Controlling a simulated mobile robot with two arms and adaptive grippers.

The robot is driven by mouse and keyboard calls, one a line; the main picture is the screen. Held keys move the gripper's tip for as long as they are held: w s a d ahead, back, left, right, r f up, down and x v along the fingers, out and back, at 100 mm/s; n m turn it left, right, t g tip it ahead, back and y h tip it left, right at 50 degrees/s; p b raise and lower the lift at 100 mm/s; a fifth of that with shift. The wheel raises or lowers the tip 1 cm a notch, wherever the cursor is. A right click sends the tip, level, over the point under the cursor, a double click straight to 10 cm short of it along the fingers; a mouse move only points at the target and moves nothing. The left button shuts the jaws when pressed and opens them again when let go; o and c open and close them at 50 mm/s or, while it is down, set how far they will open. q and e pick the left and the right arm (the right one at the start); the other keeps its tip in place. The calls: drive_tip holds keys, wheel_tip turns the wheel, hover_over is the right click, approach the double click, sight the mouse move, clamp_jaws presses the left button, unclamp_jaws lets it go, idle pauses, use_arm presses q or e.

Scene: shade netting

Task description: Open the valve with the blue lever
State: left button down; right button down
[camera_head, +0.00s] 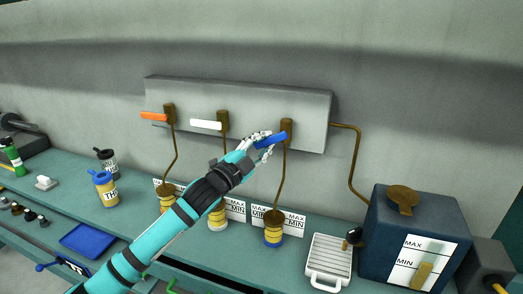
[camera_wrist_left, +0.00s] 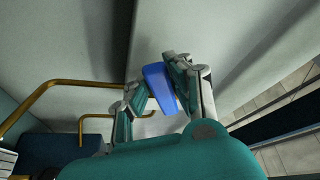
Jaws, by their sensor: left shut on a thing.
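The blue lever (camera_head: 272,140) is the rightmost of three valve levers on the grey wall panel (camera_head: 315,110). It slants slightly, its left end lower than its right end at the brass valve body (camera_head: 287,128). My left gripper (camera_head: 262,145) is shut on the blue lever. In the left wrist view the blue lever (camera_wrist_left: 158,86) lies between the two fingers of the gripper (camera_wrist_left: 153,98). The orange lever (camera_head: 154,116) and the white lever (camera_head: 206,124) point left, near horizontal. My right gripper is not in view.
Below the blue valve, a brass pipe leads down to a blue-based jar (camera_head: 273,230) on the teal bench (camera_head: 330,215). A dark blue tank (camera_head: 385,240) and a white tray (camera_head: 328,262) stand at the right. Bottles (camera_head: 105,188) and a blue tray (camera_head: 88,240) are at the left.

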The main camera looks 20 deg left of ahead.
use_arm(q)
drive_tip(key=shift+d+f+n+t+y+b, duration=0.55)
drive_tip(key=shift+d+n+y+b, duration=0.2)
drive_tip(key=shift+n, duration=1.3)
drive_tip(key=shift+d+f+n+t+y+b, duration=0.45)
drive_tip(key=shift+d+f+n+y+b, duration=0.3)
drive_tip(key=shift+n, duration=1.35)
drive_tip(key=shift+d+f+n+t+y+b, duration=0.55)
drive_tip(key=shift+n+y+b, duration=0.25)
drive_tip(key=shift+n, duration=1.25)
drive_tip(key=c, duration=1.5)
unclamp_jaws()
drive_tip(key=shift+r, duration=0.1)
drive_tip(key=o, duration=0.3)
drive_tip(key=shift+d+r, duration=0.1)
drive_tip(key=shift+r, duration=0.05)
drive_tip(key=shift+o, duration=0.2)
drive_tip(key=shift+r, duration=0.1)
drive_tip(key=shift+s, duration=0.1)
